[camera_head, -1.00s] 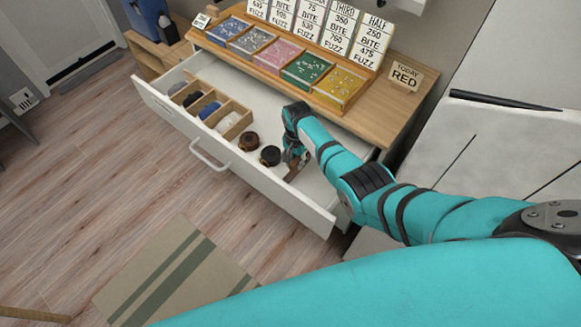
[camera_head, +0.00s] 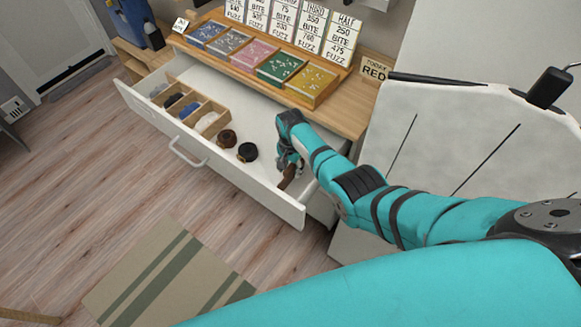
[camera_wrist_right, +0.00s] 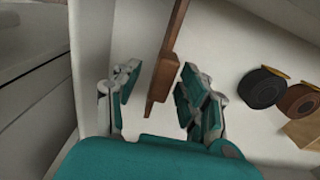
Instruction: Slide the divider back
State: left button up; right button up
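The divider looks to be a brown wooden strip (camera_head: 287,181) standing in the right part of an open white drawer (camera_head: 215,165). In the right wrist view the divider (camera_wrist_right: 172,45) runs down between the two fingers of my right gripper (camera_wrist_right: 158,84). The fingers stand apart with gaps beside the wood, the right finger closer to it. In the head view the right gripper (camera_head: 289,165) is low inside the drawer and partly hides the divider. My left gripper is not in view.
A black roll (camera_head: 247,152) and a brown roll (camera_head: 227,138) lie left of the divider. A wooden organizer (camera_head: 205,119) with rolled items fills the drawer's left part. The wooden top (camera_head: 350,115) overhangs the drawer's back. A pale bed-like surface (camera_head: 455,140) is at right.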

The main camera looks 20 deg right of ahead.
jog(key=shift+r, duration=0.65)
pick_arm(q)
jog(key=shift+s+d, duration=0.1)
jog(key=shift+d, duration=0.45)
pick_arm(e)
notch_tip(320, 180, up, 11)
jog(key=shift+f, duration=0.15)
jog(key=shift+o, duration=0.4)
